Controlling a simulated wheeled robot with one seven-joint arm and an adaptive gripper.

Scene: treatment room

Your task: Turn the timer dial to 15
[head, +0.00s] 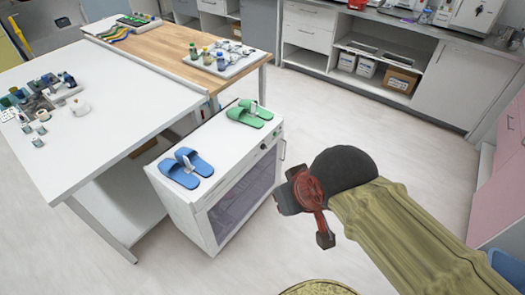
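A white cabinet-like appliance (215,139) with a dark glass door stands in the middle of the view. A small dark spot on the upper strip of its front, towards the right end, looks like the dial (263,146). Its markings and pointer are too small to read. My gripper (303,214), dark and red, is in the air to the right of the appliance's front, apart from it. Its fingers are seen at an angle, and whether they are open or shut is unclear. No object shows in it.
Blue slippers (188,167) and green slippers (250,113) lie on the appliance's top. A white table (105,150) with small bottles and jars is to its left. A wooden-topped table (165,47) is behind. Counters line the back wall. The floor right of the appliance is clear.

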